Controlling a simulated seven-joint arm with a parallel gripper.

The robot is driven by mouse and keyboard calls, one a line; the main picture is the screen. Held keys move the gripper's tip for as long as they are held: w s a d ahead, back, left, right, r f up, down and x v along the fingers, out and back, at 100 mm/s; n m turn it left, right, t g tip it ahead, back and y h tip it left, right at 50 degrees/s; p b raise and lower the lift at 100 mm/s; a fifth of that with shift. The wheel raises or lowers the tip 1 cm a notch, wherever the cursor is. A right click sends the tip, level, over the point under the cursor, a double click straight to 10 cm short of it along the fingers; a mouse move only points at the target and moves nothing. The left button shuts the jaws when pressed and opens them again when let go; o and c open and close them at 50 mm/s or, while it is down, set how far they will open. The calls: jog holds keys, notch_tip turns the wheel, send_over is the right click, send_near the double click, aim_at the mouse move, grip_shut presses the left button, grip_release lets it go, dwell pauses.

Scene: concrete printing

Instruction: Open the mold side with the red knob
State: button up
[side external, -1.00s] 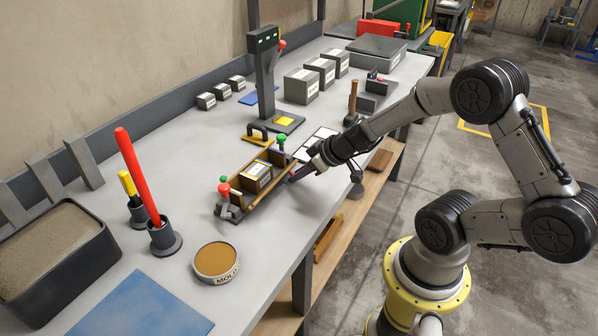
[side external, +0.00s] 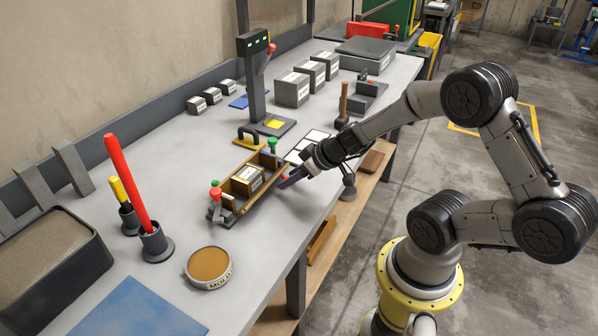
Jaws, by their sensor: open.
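The mold (side external: 232,214) is a long open-topped box on the grey bench, with a labelled grey block (side external: 246,180) inside. Red and green knobs show at its left end, and a green knob (side external: 272,143) stands at its far end. A red knob (side external: 284,178) shows on the side facing my arm, right by my fingertips. My gripper (side external: 289,182) is open and low beside that side of the mold, near its right end. Whether the fingers touch the knob, and how far that side leans, I cannot tell.
A round tin (side external: 209,267) and a red rod in a holder (side external: 137,195) are at left. A mallet (side external: 343,105) stands behind my wrist. The bench's front edge is close below my gripper.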

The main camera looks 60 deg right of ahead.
jog(key=v, duration=1.3)
jog(key=shift+s+r, duration=0.2)
jog(key=shift+s, duration=0.05)
jog(key=shift+a, duration=0.15)
jog(key=c, duration=0.3)
jog(key=shift+w+a+r+n+y, duration=0.2)
jog(key=shift+a+r+y, duration=0.1)
jog(key=shift+r+y, duration=0.1)
jog(key=shift+w+a+r+n+y, duration=0.1)
jog(key=shift+w+a+r+y, duration=0.2)
jog(key=shift+r+y, duration=0.1)
jog(key=c, duration=0.5)
jog(key=shift+w+d+r+y, duration=0.45)
jog(key=shift+d+r+y, duration=0.1)
jog(key=shift+r, duration=0.1)
grip_shut()
jog(key=d+m, duration=0.2)
jog(key=d, duration=0.3)
jog(key=shift+t+y, duration=0.25)
jog(key=shift+t, duration=0.05)
jog(key=x, duration=0.4)
jog(key=s+f+x, duration=0.1)
jog(key=x, duration=0.7)
jog(key=shift+s+f, duration=0.1)
jog(key=shift+f, duration=0.4)
jog(key=shift+a+f, duration=0.15)
jog(key=shift+f, duration=0.4)
